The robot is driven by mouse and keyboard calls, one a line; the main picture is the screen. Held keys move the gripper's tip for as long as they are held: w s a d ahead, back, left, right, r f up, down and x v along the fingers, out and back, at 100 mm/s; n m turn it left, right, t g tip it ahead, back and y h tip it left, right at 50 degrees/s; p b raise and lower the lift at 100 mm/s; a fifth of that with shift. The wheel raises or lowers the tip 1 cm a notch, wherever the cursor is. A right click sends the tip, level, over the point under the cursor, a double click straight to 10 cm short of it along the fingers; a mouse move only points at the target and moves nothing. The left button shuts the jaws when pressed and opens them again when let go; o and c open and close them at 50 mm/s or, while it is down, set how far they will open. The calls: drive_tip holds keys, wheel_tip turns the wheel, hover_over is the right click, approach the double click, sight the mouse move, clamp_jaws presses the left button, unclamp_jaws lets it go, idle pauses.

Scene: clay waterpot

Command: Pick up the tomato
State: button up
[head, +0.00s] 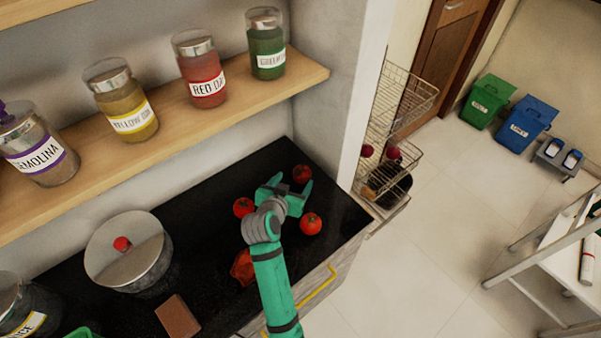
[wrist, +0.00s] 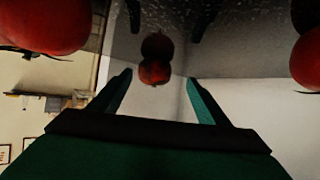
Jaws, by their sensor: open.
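Red tomatoes lie on the black countertop (head: 205,205). A far tomato (head: 301,174) is just beyond my gripper (head: 290,187), near the wall. Another tomato (head: 243,207) is left of the gripper and a third (head: 310,223) is right of it, nearer. My gripper is open and empty, low over the counter, its fingers toward the far tomato. In the wrist view, a tomato (wrist: 155,72) shows small between the two fingers, apparently beyond their tips, with a dark reflection touching it. Larger tomatoes show at the left (wrist: 45,25) and right (wrist: 306,58) edges.
A red item (head: 243,267), partly hidden by my arm, lies nearer on the counter. A lidded pot (head: 128,250) and a brown block (head: 177,317) are to the left. A shelf (head: 180,130) with jars overhangs behind. A wire rack (head: 385,170) stands past the right wall.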

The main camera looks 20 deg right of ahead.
sight(299, 179)
drive_tip(key=w+d+f, duration=0.2)
drive_tip(key=d, duration=0.1)
drive_tip(key=shift+w, duration=0.1)
drive_tip(key=shift+w+d+f, duration=0.15)
drive_tip(key=shift+w+f, duration=0.05)
drive_tip(key=shift+w, duration=0.1)
drive_tip(key=c, duration=1.2)
